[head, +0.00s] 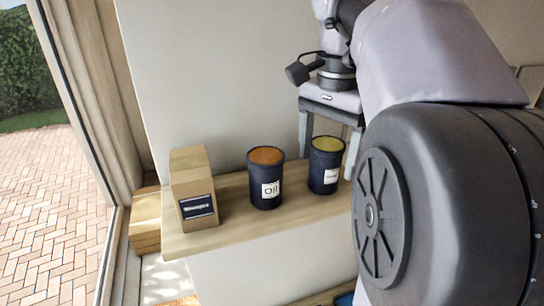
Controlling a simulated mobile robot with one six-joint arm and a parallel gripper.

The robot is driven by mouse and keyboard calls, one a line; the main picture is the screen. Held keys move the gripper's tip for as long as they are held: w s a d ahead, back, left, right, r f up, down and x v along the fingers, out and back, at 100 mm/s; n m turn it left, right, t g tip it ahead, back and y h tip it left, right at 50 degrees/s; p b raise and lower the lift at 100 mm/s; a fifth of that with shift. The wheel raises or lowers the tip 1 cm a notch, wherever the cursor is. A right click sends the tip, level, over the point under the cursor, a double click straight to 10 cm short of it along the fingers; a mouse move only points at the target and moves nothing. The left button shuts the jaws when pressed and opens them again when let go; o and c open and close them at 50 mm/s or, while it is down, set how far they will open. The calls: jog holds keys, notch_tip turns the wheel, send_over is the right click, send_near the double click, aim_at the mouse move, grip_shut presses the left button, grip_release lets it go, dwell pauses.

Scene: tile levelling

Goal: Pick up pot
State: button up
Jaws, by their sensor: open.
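Two dark blue pots stand upright on a wooden shelf in the head view. The right pot (324,174) has a yellow-green top and a white label too small to read. My gripper (326,162) is open and points down at the right pot. One finger shows to the left of this pot's upper part and the other to its right. I cannot tell whether either finger touches it. The left pot stands apart from the gripper.
The wooden shelf (235,227) carries a cardboard box (193,189) with a dark label at its left end. Another box (146,222) stands lower, beside the glass door frame. A plain wall (205,80) rises behind the shelf. My arm covers the right side of the view.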

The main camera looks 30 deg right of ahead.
jog(key=shift+d+f, duration=0.2)
jog(key=shift+f, duration=0.85)
jog(key=shift+w+f+b, duration=0.2)
jog(key=shift+f+b, duration=0.1)
jog(key=shift+w, duration=0.2)
jog(key=shift+s+a, duration=0.1)
jog(key=shift+s, duration=0.05)
jog(key=shift+c, duration=1)
jog(key=shift+s, duration=0.1)
jog(key=c, duration=1.4)
jog(key=shift+o, duration=0.2)
jog(key=shift+r, duration=0.15)
